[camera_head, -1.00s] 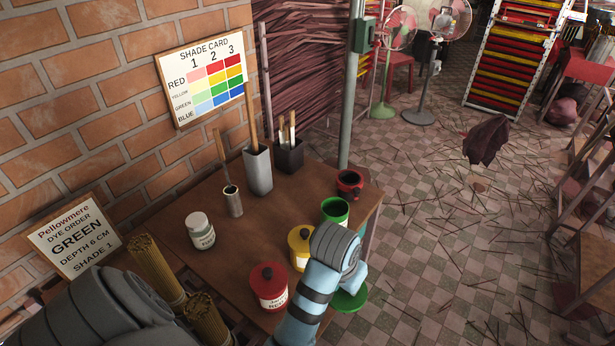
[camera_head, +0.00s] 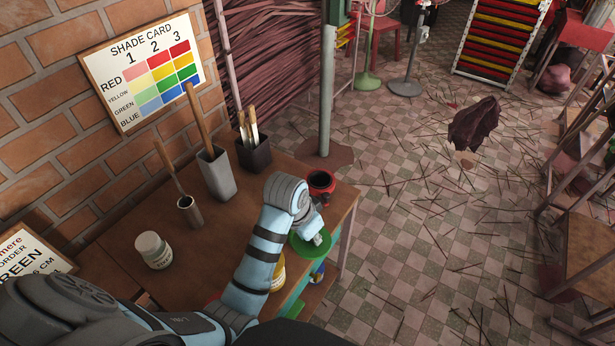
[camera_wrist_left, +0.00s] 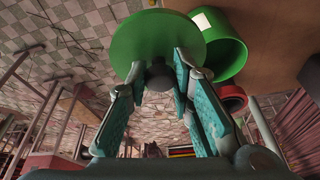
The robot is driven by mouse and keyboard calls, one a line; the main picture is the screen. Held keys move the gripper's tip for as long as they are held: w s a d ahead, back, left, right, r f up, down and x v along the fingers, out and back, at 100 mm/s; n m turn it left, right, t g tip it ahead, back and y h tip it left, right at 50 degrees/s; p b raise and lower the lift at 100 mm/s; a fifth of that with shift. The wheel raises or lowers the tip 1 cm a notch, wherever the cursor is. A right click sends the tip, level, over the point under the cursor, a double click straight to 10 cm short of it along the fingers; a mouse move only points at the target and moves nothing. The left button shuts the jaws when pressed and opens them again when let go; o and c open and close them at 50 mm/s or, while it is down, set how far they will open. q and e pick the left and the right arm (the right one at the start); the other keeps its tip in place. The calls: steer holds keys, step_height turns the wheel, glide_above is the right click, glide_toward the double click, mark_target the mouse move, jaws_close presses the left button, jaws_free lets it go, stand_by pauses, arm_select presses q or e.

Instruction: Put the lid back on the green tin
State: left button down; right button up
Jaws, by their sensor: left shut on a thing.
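My left gripper (camera_head: 318,238) is shut on the green lid (camera_head: 303,248) by its knob. In the head view the lid is at the table's right edge, in front of the red pot. The wrist view shows the lid (camera_wrist_left: 150,38) above my left fingertips (camera_wrist_left: 160,76). The open green tin (camera_wrist_left: 232,52) is beside it there, and the lid overlaps part of its rim. Whether they touch, I cannot tell. In the head view my arm and the lid hide the green tin. My right gripper is not in view.
A red pot (camera_head: 321,184) stands behind the lid, and a yellow tin (camera_head: 278,274) is partly hidden by my arm. A white jar (camera_head: 153,250), a grey brush holder (camera_head: 217,175) and a black holder (camera_head: 254,154) stand farther left.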

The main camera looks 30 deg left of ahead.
arm_select(q)
steer(key=w+m, duration=0.1)
steer(key=w+a+r+p, duration=0.1)
steer(key=m, duration=0.1)
steer(key=shift+w+a+r+m+p, duration=0.25)
steer(key=shift+w+r+m+p, duration=0.05)
steer(key=shift+w+r, duration=0.1)
steer(key=w+a+r+m+h+p, duration=0.1)
steer(key=w+a+r+m+p, duration=0.15)
steer(key=w+a+m, duration=0.2)
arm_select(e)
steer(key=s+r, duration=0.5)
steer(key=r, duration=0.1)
arm_select(q)
step_height(320, 180, down, 8)
steer(key=b, duration=0.6)
steer(key=shift+a, duration=0.35)
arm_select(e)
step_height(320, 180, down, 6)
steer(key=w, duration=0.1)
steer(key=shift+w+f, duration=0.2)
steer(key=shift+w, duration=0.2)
arm_select(q)
steer(key=shift+r, duration=0.2)
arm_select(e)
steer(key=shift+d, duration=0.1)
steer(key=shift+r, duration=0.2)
